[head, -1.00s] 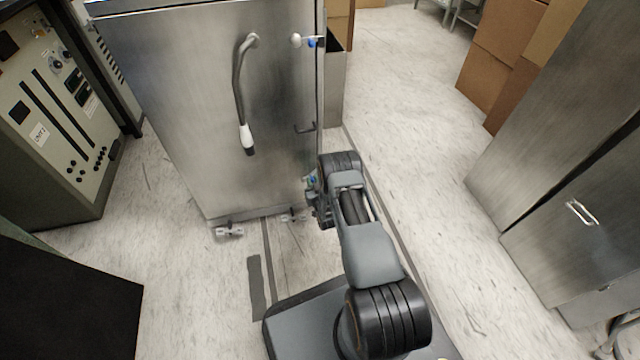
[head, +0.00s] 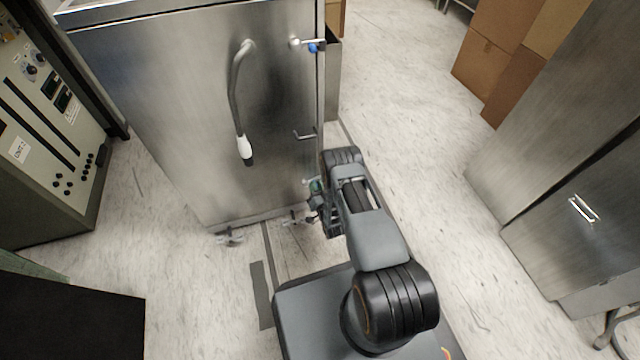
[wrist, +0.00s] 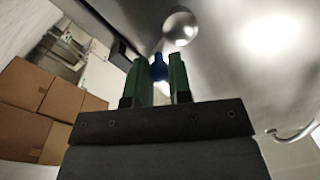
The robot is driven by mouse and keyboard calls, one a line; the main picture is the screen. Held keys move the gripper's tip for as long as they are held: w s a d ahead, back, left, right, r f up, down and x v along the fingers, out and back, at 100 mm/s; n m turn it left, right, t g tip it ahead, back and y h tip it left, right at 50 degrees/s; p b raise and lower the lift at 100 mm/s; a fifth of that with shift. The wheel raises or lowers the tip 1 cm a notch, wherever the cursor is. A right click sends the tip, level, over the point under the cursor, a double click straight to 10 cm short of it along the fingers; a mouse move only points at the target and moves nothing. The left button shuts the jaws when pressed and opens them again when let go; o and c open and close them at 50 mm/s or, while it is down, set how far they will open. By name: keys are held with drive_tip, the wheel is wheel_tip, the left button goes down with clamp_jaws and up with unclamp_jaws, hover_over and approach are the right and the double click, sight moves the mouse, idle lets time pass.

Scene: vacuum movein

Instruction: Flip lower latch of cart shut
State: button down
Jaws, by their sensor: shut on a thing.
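The cart (head: 190,120) is a tall steel cabinet with a long hanging handle (head: 238,100) on its door. The upper latch (head: 309,44), with a silver knob and a blue part, sits at the door's top right edge. My gripper (wrist: 158,78) is low at the door's right edge. In the wrist view its green fingers are shut on the blue part of the lower latch (wrist: 159,66). A round silver knob (wrist: 181,27) shows just beyond the fingertips, close to the steel face. In the head view my arm and gripper mostly hide the lower latch.
A small bracket handle (head: 304,135) sits on the door above my gripper. Cardboard boxes (head: 490,60) stand at the back right and a steel cabinet (head: 560,200) at the right. A control console (head: 50,130) stands at the left. Floor between cart and right cabinet is clear.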

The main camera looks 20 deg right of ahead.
drive_tip(key=shift+a, duration=0.1)
idle(0.3)
drive_tip(key=c, duration=1)
unclamp_jaws()
drive_tip(key=shift+c, duration=0.2)
drive_tip(key=shift+s, duration=0.1)
